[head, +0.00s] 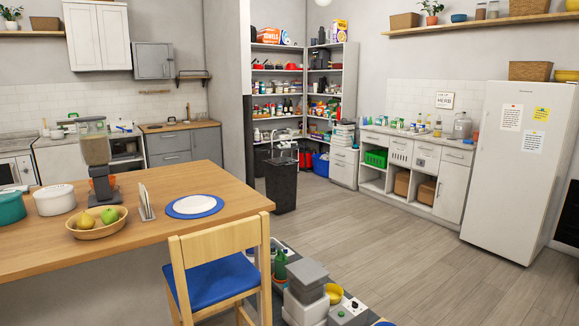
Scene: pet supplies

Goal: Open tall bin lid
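A tall dark bin (281,188) stands upright on the floor near the middle of the head view, beyond the wooden table and in front of the shelf alcove. Its top looks covered by a dark lid (281,161), which appears down, though it is small at this distance. A pale object shows just behind and above the lid, and I cannot tell what it is. Neither of my grippers shows in the head view.
A wooden table (150,235) fills the left front, with a blue-seated chair (215,275) at its right end. Several items, including a yellow bowl (334,294), clutter the floor beside the chair. Open wood floor (400,255) lies right of the bin, before the white cabinets (452,185).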

